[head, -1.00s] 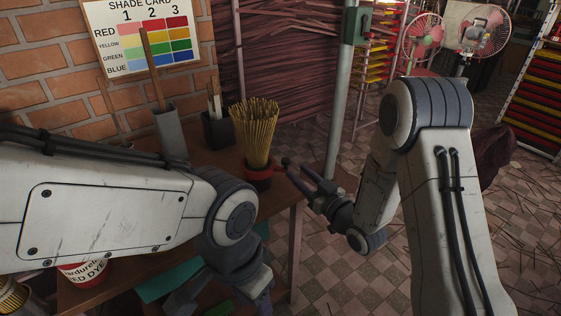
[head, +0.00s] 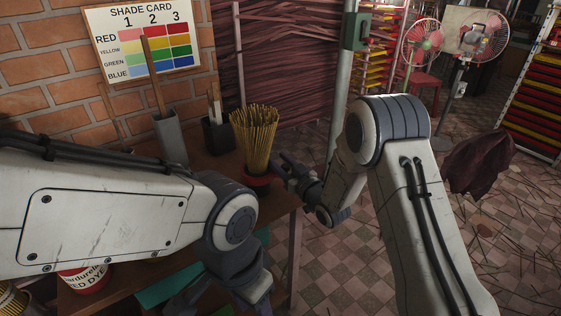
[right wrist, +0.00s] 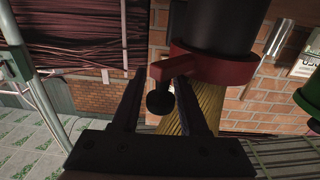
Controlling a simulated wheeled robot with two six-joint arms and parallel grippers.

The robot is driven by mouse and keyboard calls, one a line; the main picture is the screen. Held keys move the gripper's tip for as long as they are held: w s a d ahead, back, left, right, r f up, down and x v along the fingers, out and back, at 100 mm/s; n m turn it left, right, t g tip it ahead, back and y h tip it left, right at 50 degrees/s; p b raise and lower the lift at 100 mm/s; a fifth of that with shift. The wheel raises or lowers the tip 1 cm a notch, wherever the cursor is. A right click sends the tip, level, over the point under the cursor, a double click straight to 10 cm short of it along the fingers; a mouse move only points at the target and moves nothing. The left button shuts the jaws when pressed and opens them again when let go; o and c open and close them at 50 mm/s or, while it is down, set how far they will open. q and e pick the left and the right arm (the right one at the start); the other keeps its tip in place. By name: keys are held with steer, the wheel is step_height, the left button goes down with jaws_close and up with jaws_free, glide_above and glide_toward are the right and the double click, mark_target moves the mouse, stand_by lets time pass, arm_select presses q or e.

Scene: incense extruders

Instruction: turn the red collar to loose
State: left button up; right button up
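The red collar (right wrist: 222,68) is a dark red ring around a black cylinder in the right wrist view. A short red arm (right wrist: 172,68) with a round black knob (right wrist: 160,101) sticks out from it. In the head view the red collar (head: 258,182) shows below the yellow stick bundle. My right gripper (right wrist: 160,76) is open, with one finger on each side of the knob; a gap shows on the left, and contact on the right is unclear. It also shows in the head view (head: 279,164). My left gripper (head: 215,298) is low, partly cut off, its opening unclear.
Yellow incense sticks (head: 256,138) stand beside a dark holder (head: 217,135) and a grey holder (head: 170,138). A green part (right wrist: 309,98) is at the wrist view's right edge. A dye tub (head: 84,278) is front left. Open floor lies right of the table (head: 272,208).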

jaws_close()
steer(key=shift+w+d, duration=0.1)
steer(key=shift+d, duration=0.05)
stand_by(1.1)
